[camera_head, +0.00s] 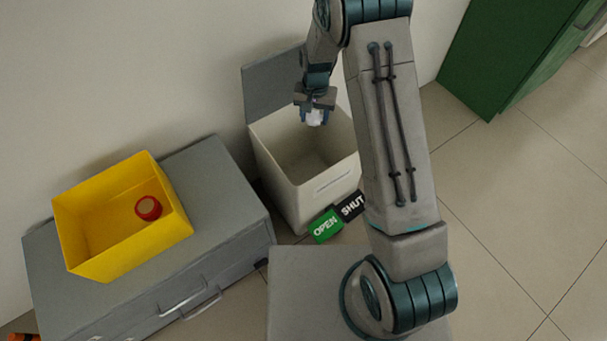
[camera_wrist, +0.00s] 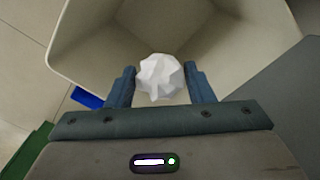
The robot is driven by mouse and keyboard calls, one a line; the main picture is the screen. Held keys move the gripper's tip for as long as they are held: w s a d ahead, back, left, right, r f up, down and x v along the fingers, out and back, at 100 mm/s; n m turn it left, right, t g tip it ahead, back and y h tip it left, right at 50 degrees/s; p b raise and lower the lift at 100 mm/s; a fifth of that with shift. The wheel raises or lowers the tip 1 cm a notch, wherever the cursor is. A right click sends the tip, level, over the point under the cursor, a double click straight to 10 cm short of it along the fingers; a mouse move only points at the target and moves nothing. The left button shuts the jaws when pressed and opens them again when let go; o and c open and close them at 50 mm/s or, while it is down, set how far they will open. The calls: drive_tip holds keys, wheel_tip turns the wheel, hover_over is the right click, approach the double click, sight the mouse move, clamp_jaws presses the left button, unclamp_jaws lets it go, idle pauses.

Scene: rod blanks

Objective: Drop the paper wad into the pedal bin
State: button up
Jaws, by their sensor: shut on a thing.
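The white crumpled paper wad (camera_wrist: 161,77) is between the two fingers of my gripper (camera_wrist: 161,88) in the wrist view. It also shows as a small white lump (camera_head: 314,118) in the head view. My gripper (camera_head: 315,112) is shut on it and holds it over the open mouth of the pedal bin. The pedal bin (camera_head: 280,165) is a pale box with its grey lid (camera_head: 270,85) standing up at the back. The inside of the bin that shows looks empty. The bin's pale wall (camera_wrist: 75,45) surrounds the far side of the wad in the wrist view.
A green OPEN pedal (camera_head: 325,227) and a black SHUT pedal (camera_head: 351,206) sit at the bin's front. A yellow box (camera_head: 85,232) holding a red round thing (camera_head: 148,208) stands on a grey drawer cabinet (camera_head: 215,170) at left. A green cabinet (camera_head: 490,60) stands back right.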

wheel_tip(320, 180, down, 6)
drive_tip(key=b, duration=0.3)
drive_tip(key=shift+d+r+b, duration=0.1)
drive_tip(key=shift+r+b, duration=0.1)
drive_tip(key=shift+b, duration=0.15)
drive_tip(key=o, duration=1)
wheel_tip(320, 180, up, 14)
drive_tip(key=p, duration=0.4)
